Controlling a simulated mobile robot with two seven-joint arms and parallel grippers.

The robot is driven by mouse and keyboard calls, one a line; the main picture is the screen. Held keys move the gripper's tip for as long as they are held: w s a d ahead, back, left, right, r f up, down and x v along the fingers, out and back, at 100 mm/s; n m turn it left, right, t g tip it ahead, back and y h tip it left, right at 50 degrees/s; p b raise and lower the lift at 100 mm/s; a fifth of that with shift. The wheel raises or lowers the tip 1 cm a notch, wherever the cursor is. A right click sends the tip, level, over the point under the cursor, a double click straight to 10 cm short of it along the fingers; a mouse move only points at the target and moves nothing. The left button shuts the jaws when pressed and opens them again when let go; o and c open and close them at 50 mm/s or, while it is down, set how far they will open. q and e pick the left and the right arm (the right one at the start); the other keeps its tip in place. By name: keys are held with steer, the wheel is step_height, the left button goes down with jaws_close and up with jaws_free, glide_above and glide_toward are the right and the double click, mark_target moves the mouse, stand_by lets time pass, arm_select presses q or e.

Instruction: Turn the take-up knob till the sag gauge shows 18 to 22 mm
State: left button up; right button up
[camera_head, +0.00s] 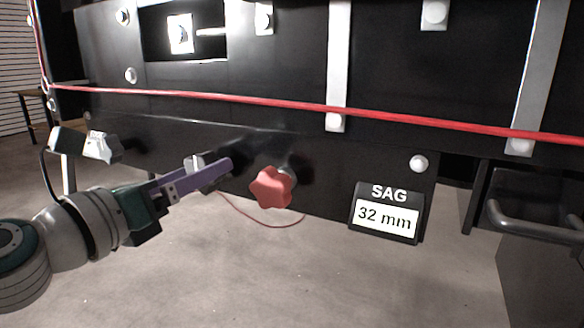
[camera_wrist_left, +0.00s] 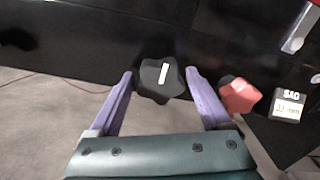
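The sag gauge (camera_head: 385,218) on the black conveyor side reads 32 mm; it also shows in the left wrist view (camera_wrist_left: 287,105), too small to read surely. A red lobed knob (camera_head: 271,187) is left of the gauge; the left wrist view shows it too (camera_wrist_left: 240,94). A black lobed knob (camera_wrist_left: 162,80) with a white mark is left of the red one. My left gripper (camera_wrist_left: 160,74) is open, its purple fingers on either side of the black knob's outline; contact is not clear. In the head view the gripper (camera_head: 218,171) mostly hides that knob. My right gripper is not in view.
A red cord (camera_head: 300,104) runs across the conveyor side above the knobs. A thin red cable (camera_head: 245,220) hangs below. A dark handled cabinet (camera_head: 535,225) stands at the right. The floor (camera_head: 300,280) below the knobs looks clear.

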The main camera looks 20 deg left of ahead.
arm_select(q)
steer(key=c, duration=1.1)
steer(key=shift+o, duration=0.2)
steer(key=n+p, duration=0.2)
steer(key=n, duration=0.7)
steer(key=n+p, duration=0.2)
steer(key=n, duration=0.8)
steer(key=n+p, duration=0.2)
steer(key=n, duration=0.8)
steer(key=shift+f+p, duration=0.3)
steer(key=shift+p, duration=0.05)
stand_by(0.6)
stand_by(0.4)
